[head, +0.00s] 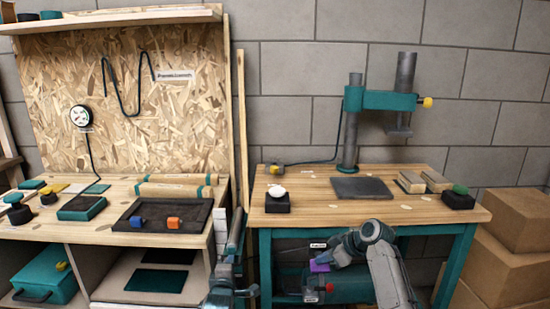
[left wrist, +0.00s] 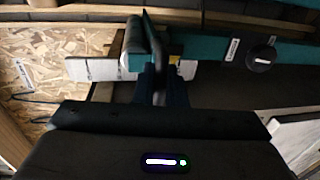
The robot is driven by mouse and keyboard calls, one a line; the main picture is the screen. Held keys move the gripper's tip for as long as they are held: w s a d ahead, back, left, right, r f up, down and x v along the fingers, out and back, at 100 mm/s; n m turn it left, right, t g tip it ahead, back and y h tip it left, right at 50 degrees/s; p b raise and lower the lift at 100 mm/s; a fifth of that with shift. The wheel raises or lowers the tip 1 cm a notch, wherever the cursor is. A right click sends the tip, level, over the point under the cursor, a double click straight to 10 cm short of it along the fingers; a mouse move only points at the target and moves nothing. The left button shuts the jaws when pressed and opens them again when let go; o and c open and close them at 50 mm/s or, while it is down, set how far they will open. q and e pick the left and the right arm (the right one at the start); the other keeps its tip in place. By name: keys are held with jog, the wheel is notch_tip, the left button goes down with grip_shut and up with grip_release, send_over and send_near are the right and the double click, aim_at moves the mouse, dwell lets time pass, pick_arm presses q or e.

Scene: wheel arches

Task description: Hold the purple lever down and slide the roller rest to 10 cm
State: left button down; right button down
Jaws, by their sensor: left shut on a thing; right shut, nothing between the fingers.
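The purple lever (head: 319,266) shows under the front of the right-hand table, below a small white label. My right gripper (head: 336,260) is shut and empty right beside the lever; I cannot tell whether it touches or presses it. My left gripper (head: 236,289) is low in the gap between the two benches. In the left wrist view its fingers (left wrist: 158,82) are shut on a narrow teal upright piece (left wrist: 146,45), possibly part of the roller rest. White strips lie on both sides of it; no scale reading is legible. The rest as a whole is not clearly visible.
The right table (head: 405,212) carries a teal press column (head: 380,100), a grey plate and small blocks. The left bench (head: 110,232) holds a dark tray (head: 163,228) and rolls. Cardboard boxes (head: 511,260) stand at the right. A dark round knob (left wrist: 262,55) sits on a teal bar.

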jog(key=shift+f, duration=0.1)
pick_arm(q)
jog(key=shift+r, duration=4.6)
jog(key=shift+f, duration=0.2)
pick_arm(e)
notch_tip(320, 180, up, 7)
pick_arm(q)
jog(key=c, duration=1.2)
grip_release()
jog(key=shift+f, duration=0.1)
jog(key=shift+c, duration=0.2)
